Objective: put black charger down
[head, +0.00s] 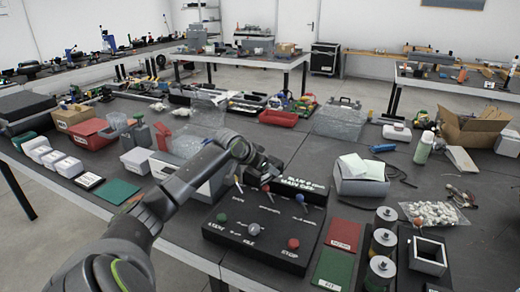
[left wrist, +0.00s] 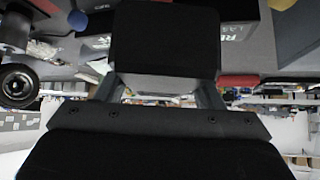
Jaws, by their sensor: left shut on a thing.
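My left arm reaches in from the left in the head view, and its gripper (head: 262,172) is over the back edge of the black control panel (head: 262,236). In the left wrist view a black block, which I take to be the black charger (left wrist: 165,40), sits between the two grey fingers of my left gripper (left wrist: 163,88). The gripper is shut on it. In the head view the charger is hard to tell apart from the dark gripper. My right gripper is not in view.
The panel has several coloured-knob levers and a black sign (head: 306,190) at its back. A green card (head: 332,269) and a red card (head: 343,235) lie to its right, near metal cylinders (head: 383,241). A grey box (head: 361,180) stands behind. Dark tabletop is bare around (head: 200,212).

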